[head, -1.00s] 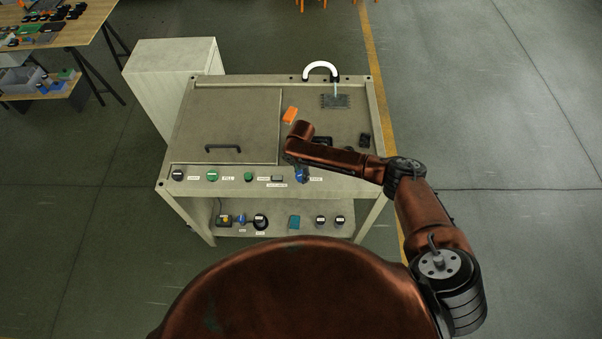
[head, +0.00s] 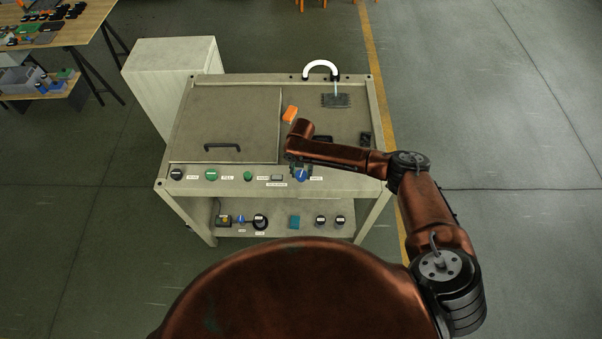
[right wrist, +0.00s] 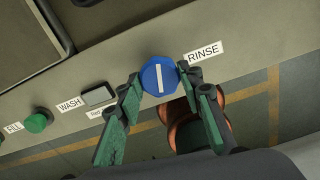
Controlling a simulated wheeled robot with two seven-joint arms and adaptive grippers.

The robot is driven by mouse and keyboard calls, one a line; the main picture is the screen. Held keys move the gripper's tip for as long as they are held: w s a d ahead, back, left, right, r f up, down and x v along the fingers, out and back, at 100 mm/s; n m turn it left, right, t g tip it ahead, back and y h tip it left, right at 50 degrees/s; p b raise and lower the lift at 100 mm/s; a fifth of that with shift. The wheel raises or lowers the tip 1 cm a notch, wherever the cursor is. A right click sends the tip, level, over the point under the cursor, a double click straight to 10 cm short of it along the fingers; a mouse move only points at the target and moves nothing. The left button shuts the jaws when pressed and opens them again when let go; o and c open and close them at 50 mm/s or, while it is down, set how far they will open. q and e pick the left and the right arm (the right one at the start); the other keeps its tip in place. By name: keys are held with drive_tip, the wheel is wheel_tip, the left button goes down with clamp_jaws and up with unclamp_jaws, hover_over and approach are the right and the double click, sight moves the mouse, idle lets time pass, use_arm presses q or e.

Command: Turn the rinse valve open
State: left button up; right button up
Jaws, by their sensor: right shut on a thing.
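The rinse valve is a round blue knob (right wrist: 158,76) with a white bar across its face, on the front panel beside the RINSE label (right wrist: 205,51). In the right wrist view the bar stands close to upright. In the head view the knob (head: 301,174) shows just below my right forearm. My right gripper (right wrist: 158,74) has its green-padded fingers on two opposite sides of the knob and is shut on it. In the head view the gripper (head: 300,172) is partly hidden by the arm. My left gripper is not in view.
The WASH button (right wrist: 98,94) and green FILL button (right wrist: 37,121) sit along the same panel. A hinged lid with a black handle (head: 222,147) covers the bench's left. An orange block (head: 290,114) and white curved spout (head: 321,66) are behind my arm. A lower shelf holds several items.

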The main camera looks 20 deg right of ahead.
sight(301, 174)
drive_tip(key=shift+n+b, duration=0.3)
drive_tip(key=shift+n, duration=1.2)
drive_tip(key=o, duration=1.2)
drive_tip(key=shift+c, duration=0.2)
drive_tip(key=shift+r, duration=0.15)
wheel_tip(301, 174, up, 12)
drive_tip(key=shift+f, duration=0.2)
